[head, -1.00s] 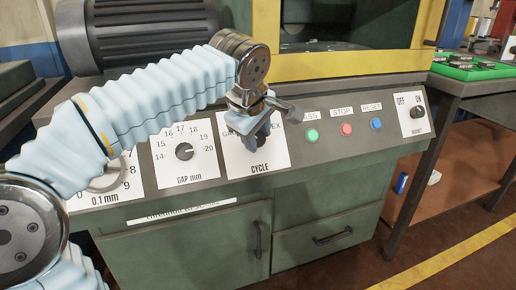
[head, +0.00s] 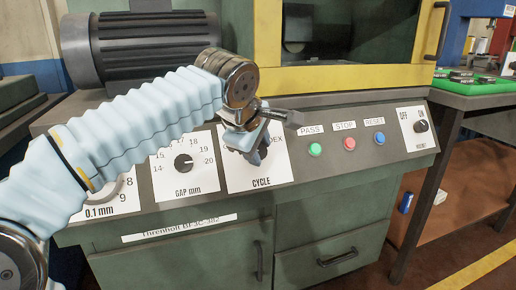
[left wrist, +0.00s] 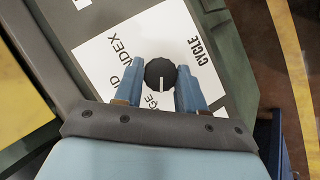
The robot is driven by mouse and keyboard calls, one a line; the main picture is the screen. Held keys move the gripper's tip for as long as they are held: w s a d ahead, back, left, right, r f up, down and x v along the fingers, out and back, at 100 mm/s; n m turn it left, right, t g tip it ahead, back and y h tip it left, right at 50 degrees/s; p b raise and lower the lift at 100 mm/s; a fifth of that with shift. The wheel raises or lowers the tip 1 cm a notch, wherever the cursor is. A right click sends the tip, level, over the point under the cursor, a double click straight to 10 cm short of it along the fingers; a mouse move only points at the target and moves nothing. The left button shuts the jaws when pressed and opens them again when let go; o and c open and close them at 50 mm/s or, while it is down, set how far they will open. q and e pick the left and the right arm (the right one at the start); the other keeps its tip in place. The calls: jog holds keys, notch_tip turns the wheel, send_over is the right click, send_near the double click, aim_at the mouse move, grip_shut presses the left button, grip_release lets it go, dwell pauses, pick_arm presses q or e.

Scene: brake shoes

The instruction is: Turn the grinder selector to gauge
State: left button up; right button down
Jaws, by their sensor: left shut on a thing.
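The selector is a round black knob (left wrist: 160,72) with a white pointer line, on the white CYCLE plate (head: 267,172). In the left wrist view the knob sits between the two blue fingertips of my left gripper (left wrist: 161,85), which is shut on it. The pointer line points to the bottom of that view, towards partly covered letters beside the fingers. The INDEX label (left wrist: 120,50) shows at the upper left there. In the head view my left gripper (head: 252,143) covers most of the knob and the plate's upper labels. My right gripper is out of view.
Left of the plate is the GAP mm dial (head: 183,163). To the right are green (head: 315,150), red (head: 349,144) and blue (head: 379,138) buttons and an OFF/ON switch (head: 421,126). Drawer handles (head: 337,258) stick out below. A side table with a green tray (head: 480,85) stands at right.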

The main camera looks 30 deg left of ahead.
pick_arm(q)
jog(key=o, duration=1)
jog(key=shift+s, duration=0.1)
jog(key=shift+o, duration=0.2)
jog(key=p+v, duration=0.3)
jog(key=v, duration=1)
jog(key=shift+s+r, duration=0.2)
jog(key=shift+r, duration=0.1)
